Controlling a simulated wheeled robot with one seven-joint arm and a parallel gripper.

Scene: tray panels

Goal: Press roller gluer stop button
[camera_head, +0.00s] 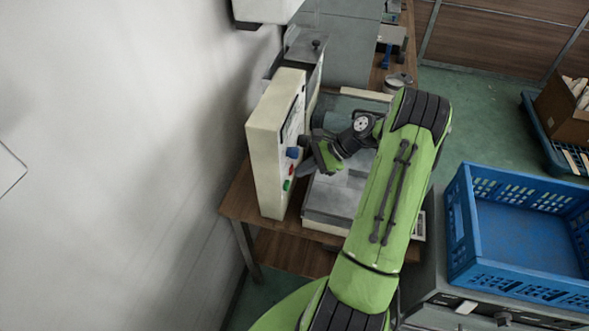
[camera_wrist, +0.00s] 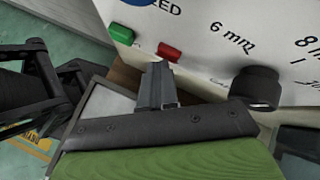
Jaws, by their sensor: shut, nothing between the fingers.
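The roller gluer's cream control panel (camera_head: 264,150) stands upright beside the wall. My gripper (camera_head: 303,170) is shut and empty, close to the panel face. In the wrist view its closed fingers (camera_wrist: 158,72) point at the red button. A small gap seems to remain, but contact is hard to judge.
A black knob (camera_wrist: 257,86) sticks out of the panel right of my fingers. The machine stands on a wooden table (camera_head: 240,196). A blue crate (camera_head: 461,215) is at the right, on a grey cabinet. Green floor (camera_head: 470,115) lies behind.

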